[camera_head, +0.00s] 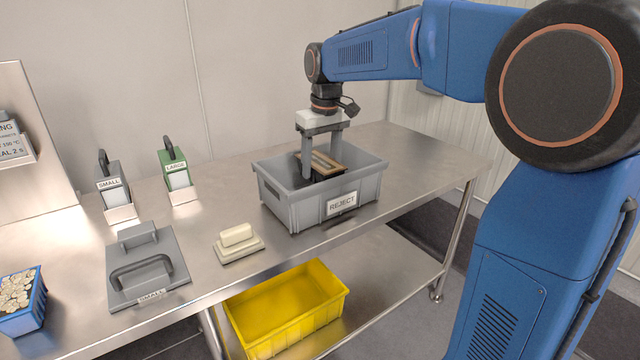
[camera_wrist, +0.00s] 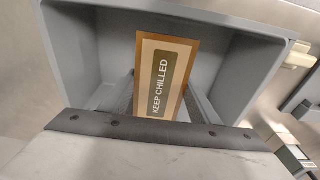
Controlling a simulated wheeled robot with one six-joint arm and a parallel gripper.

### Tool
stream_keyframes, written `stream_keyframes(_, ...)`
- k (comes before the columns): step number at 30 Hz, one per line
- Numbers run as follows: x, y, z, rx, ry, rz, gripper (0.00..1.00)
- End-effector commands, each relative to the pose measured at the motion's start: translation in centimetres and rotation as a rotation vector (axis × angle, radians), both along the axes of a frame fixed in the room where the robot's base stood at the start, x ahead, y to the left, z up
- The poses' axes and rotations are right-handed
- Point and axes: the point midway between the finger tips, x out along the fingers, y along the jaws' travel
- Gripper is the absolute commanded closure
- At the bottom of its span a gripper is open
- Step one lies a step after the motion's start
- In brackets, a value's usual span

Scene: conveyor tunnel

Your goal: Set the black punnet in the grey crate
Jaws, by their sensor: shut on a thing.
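The grey crate (camera_head: 283,208), labelled REJECT, stands on the steel table. The black punnet (camera_head: 322,164), with a brown sleeve around it, is inside the crate's walls. My gripper (camera_head: 322,166) reaches down into the crate from above and is shut on the punnet, one finger on each side. In the wrist view the sleeve (camera_wrist: 161,80) reads KEEP CHILLED, with the crate's grey wall (camera_wrist: 75,60) around it. The punnet's underside is hidden, so I cannot tell whether it touches the crate floor.
A cream block on a tray (camera_head: 238,242) lies left of the crate. Further left are a grey plate with a handle (camera_head: 148,268), two handled tools (camera_head: 113,190) (camera_head: 177,178) and a blue tub (camera_head: 22,300). A yellow crate (camera_head: 285,308) is on the lower shelf. Table right of the crate is clear.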

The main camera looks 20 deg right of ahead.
Motion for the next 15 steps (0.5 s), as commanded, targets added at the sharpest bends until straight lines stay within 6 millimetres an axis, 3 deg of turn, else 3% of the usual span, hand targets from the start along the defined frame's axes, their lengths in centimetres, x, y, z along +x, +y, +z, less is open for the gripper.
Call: stream_keyframes(15,0.0,0.0,-4.9,0.000,0.000,0.000,0.84)
